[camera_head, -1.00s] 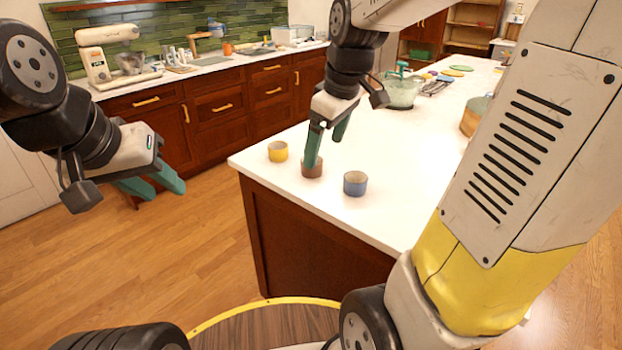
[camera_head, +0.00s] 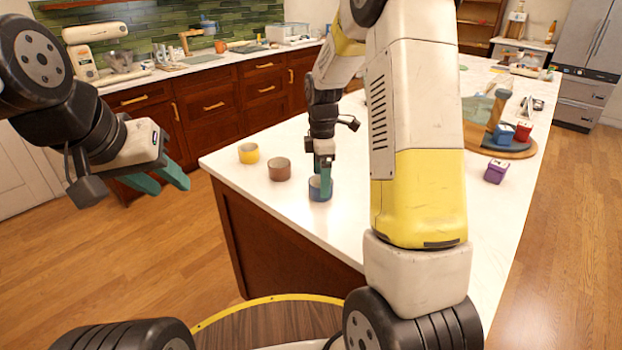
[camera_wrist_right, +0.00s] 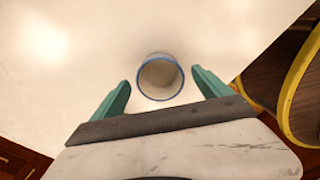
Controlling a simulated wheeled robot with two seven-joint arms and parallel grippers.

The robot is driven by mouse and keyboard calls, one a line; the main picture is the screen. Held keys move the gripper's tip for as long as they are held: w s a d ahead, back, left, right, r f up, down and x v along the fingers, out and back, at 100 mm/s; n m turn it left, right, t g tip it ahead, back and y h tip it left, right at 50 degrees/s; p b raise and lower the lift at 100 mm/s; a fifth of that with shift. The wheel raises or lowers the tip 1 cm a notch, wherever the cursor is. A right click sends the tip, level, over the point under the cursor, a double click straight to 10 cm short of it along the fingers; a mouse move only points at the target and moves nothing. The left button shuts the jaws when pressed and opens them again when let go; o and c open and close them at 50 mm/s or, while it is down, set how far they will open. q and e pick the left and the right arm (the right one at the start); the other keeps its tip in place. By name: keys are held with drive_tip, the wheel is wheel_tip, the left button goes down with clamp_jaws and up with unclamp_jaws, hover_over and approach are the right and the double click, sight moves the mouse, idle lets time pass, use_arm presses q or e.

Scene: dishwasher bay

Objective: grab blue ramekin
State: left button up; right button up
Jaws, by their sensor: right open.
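The blue ramekin (camera_head: 320,189) stands upright on the white counter near its front edge. In the right wrist view the ramekin (camera_wrist_right: 160,79) shows from above, with a blue rim and a pale, empty inside. My right gripper (camera_head: 323,178) is at the ramekin in the head view, its green fingers hiding part of it. My left gripper (camera_head: 162,183) is away from the counter, over the floor, open and empty.
A brown ramekin (camera_head: 280,169) and a yellow ramekin (camera_head: 249,153) stand to the left of the blue one. A purple box (camera_head: 496,172) and a round wooden board (camera_head: 520,148) with items are further right. The counter (camera_head: 345,217) around the ramekins is clear.

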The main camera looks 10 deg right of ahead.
wheel_tip(320, 180, down, 2)
drive_tip(key=shift+f, duration=0.2)
drive_tip(key=shift+r, duration=0.1)
drive_tip(key=c, duration=1.6)
